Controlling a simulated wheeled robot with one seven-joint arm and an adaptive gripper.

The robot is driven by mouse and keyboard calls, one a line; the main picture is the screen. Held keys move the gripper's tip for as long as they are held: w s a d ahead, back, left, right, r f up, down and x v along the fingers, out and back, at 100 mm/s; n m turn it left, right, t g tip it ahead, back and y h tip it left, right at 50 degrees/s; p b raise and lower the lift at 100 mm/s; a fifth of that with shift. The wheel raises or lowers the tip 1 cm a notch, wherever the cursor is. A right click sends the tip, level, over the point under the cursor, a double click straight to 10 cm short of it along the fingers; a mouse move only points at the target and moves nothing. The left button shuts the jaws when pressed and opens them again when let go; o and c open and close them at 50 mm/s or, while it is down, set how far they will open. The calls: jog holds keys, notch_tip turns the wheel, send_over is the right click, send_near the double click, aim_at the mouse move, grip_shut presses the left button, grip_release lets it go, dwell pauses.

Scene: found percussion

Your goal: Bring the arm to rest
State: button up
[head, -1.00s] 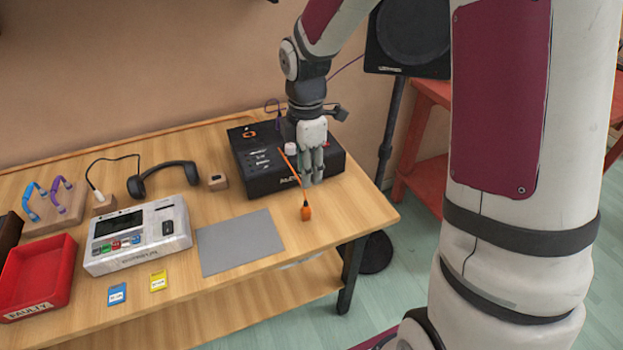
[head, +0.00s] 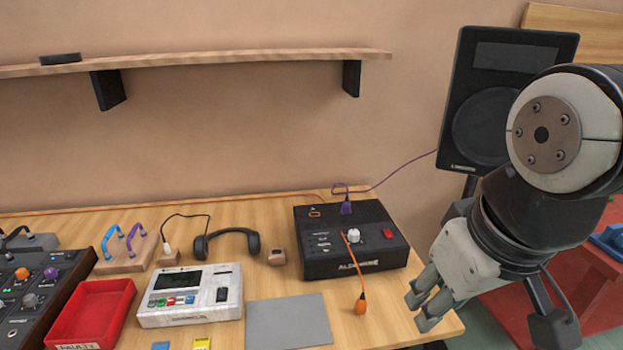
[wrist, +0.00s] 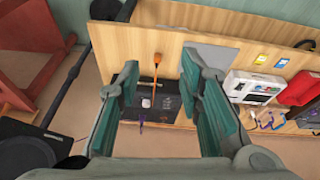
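My gripper (head: 426,303) is raised in the head view at the right, in front of the table's right end and to the right of the black amplifier box. It also shows in the wrist view (wrist: 165,100), where its two fingers are spread apart with nothing between them touching the pads. The black box (head: 318,263) stands on the table with a white knob, a red switch and an orange-tipped cord (head: 360,304) hanging over its front. The box also shows beyond the fingers in the wrist view (wrist: 150,88).
The wooden table (head: 285,208) holds a grey mat (head: 288,321), a white device (head: 191,308), headphones (head: 201,246), a red tray (head: 92,317) and a mixer (head: 28,292). A speaker (head: 480,60) stands behind my arm. A shelf (head: 220,62) runs along the wall. A red stand (head: 600,282) is at the right.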

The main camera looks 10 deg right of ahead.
jog(key=shift+s+a+m, duration=0.1)
jog(key=shift+s+m, duration=0.5)
jog(key=shift+s, duration=0.25)
jog(key=shift+r+t+p, duration=0.3)
jog(key=shift+r+p, duration=0.4)
jog(key=shift+r, duration=0.15)
